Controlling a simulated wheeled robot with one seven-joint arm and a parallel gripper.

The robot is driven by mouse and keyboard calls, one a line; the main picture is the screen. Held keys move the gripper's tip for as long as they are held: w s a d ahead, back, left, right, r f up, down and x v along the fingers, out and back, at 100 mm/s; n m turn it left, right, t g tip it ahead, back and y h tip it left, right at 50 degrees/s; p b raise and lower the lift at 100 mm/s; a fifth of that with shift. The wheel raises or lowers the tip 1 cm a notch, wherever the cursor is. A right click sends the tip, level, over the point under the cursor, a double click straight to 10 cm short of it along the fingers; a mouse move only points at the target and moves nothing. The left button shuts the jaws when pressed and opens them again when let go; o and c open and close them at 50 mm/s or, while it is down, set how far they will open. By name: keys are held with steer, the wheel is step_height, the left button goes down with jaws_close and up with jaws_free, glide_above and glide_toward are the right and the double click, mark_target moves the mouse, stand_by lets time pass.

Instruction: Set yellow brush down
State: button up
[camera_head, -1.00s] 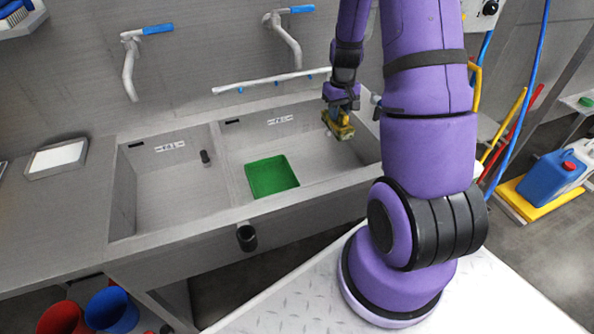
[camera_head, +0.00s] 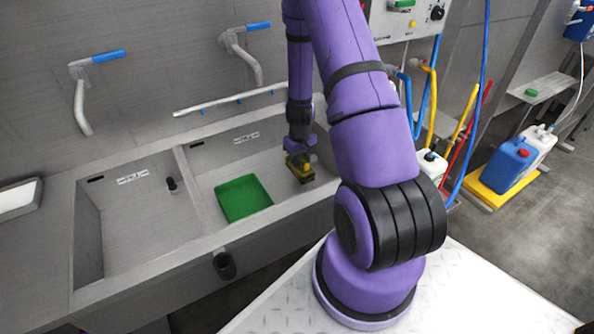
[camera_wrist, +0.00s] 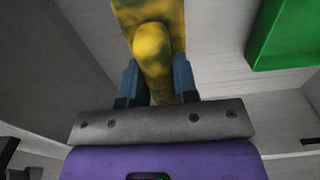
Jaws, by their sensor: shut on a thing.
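The yellow brush (camera_head: 300,170) is held in my gripper (camera_head: 297,157), inside the right basin of the double sink (camera_head: 216,228). In the wrist view the yellow brush (camera_wrist: 153,50) is mottled yellow and brown, and the two blue-grey fingers of my gripper (camera_wrist: 158,78) are shut on its rounded handle. The brush is close to the basin's right part. Whether its underside touches the basin floor cannot be told.
A green tray (camera_head: 243,198) lies in the right basin, left of the brush; it also shows in the wrist view (camera_wrist: 288,35). The left basin holds a dark upright plug (camera_head: 171,184). Two blue-handled taps (camera_head: 96,60) and a pale rail (camera_head: 240,97) are behind.

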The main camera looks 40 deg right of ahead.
mark_target(300, 169)
steer(key=shift+f, duration=2.2)
steer(key=shift+f, duration=0.15)
steer(key=o, duration=1)
step_height(300, 169, up, 12)
steer(key=shift+r, duration=0.15)
